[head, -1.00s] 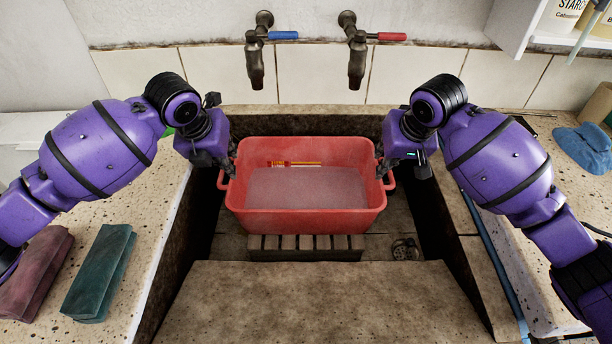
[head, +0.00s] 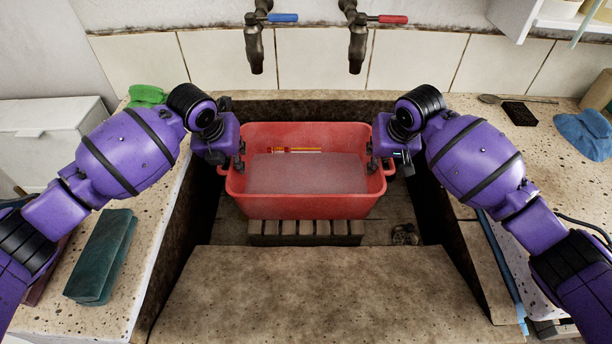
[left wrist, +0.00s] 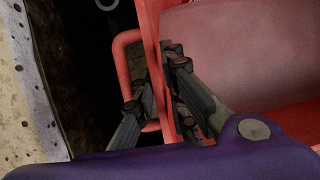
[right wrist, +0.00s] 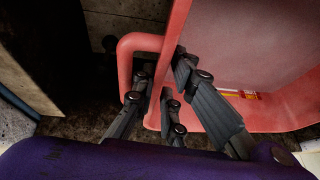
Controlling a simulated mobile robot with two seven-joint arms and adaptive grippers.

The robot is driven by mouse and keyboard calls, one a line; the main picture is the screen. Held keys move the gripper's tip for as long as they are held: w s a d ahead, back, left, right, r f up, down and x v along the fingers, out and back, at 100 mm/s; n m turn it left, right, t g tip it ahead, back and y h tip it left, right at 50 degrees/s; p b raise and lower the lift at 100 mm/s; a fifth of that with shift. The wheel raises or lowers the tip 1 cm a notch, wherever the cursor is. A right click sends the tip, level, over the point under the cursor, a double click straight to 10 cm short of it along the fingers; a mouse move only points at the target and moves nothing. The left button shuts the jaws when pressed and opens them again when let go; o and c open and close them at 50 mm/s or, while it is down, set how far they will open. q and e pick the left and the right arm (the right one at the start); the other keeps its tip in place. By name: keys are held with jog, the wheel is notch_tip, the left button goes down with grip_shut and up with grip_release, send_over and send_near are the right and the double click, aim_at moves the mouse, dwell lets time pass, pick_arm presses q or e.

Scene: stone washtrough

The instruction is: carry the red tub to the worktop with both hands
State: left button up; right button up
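The red tub (head: 305,206) sits level in the stone trough, with greyish liquid in it. My left gripper (head: 238,162) is at its left rim, and my right gripper (head: 379,164) is at its right rim. In the left wrist view, the fingers (left wrist: 158,92) straddle the tub wall (left wrist: 152,30), one outside by the loop handle (left wrist: 124,45) and one inside. In the right wrist view, the fingers (right wrist: 160,85) straddle the opposite wall the same way, beside its handle (right wrist: 126,52). Both look open, with slight gaps to the wall; contact is hard to judge.
A slatted wooden rack (head: 306,240) lies under the tub. Two taps (head: 256,48) (head: 357,48) hang over the back. The worktop holds a green block (head: 100,258) and green cloth (head: 147,95) at left, and a blue cloth (head: 584,134) and black brush (head: 520,113) at right.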

pick_arm(q)
jog(key=shift+w+f, duration=0.1)
jog(key=shift+f, duration=0.25)
pick_arm(e)
jog(key=shift+w+f, duration=0.1)
jog(key=shift+f, duration=0.25)
pick_arm(q)
jog(key=shift+c, duration=0.3)
pick_arm(e)
jog(key=shift+c, duration=0.3)
pick_arm(q)
grip_shut()
pick_arm(e)
grip_shut()
